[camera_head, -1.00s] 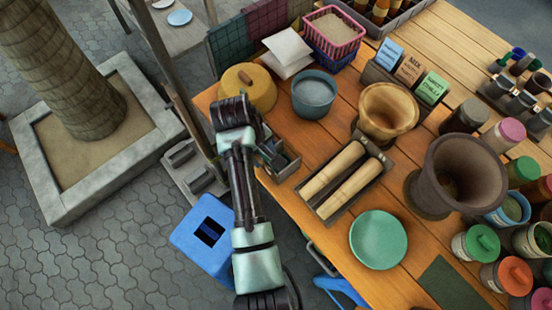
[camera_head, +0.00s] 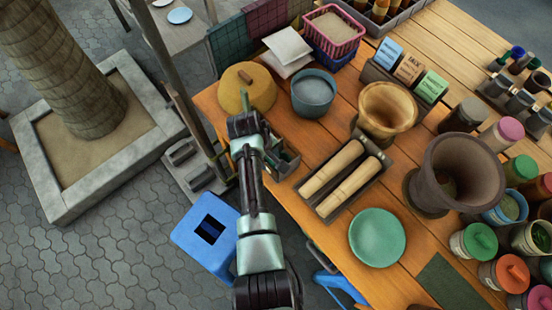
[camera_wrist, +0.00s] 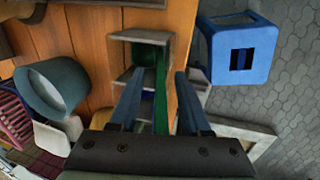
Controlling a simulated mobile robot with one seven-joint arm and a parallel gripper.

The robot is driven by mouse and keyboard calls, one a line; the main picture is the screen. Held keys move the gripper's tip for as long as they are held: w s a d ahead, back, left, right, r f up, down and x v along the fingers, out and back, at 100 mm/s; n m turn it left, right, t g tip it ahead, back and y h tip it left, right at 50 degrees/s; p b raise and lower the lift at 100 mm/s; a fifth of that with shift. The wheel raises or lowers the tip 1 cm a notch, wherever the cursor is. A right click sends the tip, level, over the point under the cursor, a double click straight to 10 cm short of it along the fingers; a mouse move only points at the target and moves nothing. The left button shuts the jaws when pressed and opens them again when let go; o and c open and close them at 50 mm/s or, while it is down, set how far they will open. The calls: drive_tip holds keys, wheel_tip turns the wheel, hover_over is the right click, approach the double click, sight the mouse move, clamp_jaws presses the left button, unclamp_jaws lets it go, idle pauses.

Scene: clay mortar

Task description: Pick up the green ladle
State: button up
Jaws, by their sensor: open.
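A narrow green thing (camera_wrist: 161,92), which may be the green ladle, stands in a grey compartmented holder (camera_wrist: 145,37) at the table edge in the wrist view. Its full shape is hidden. In the head view the holder (camera_head: 293,165) is partly behind my arm, with dark green showing inside. My gripper (camera_wrist: 159,74) is open above the holder, its two fingers on either side of the green thing in the picture. I cannot tell how far above it they are. The fingers are not clear in the head view.
A yellow lidded pot (camera_head: 262,92) and a blue-grey bowl (camera_head: 313,94) stand behind the holder. A tray with two rolling pins (camera_head: 345,180) lies to its right, a green plate (camera_head: 378,238) beyond. A blue stool (camera_head: 205,238) stands on the floor beside the table.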

clamp_jaws()
idle(1.4)
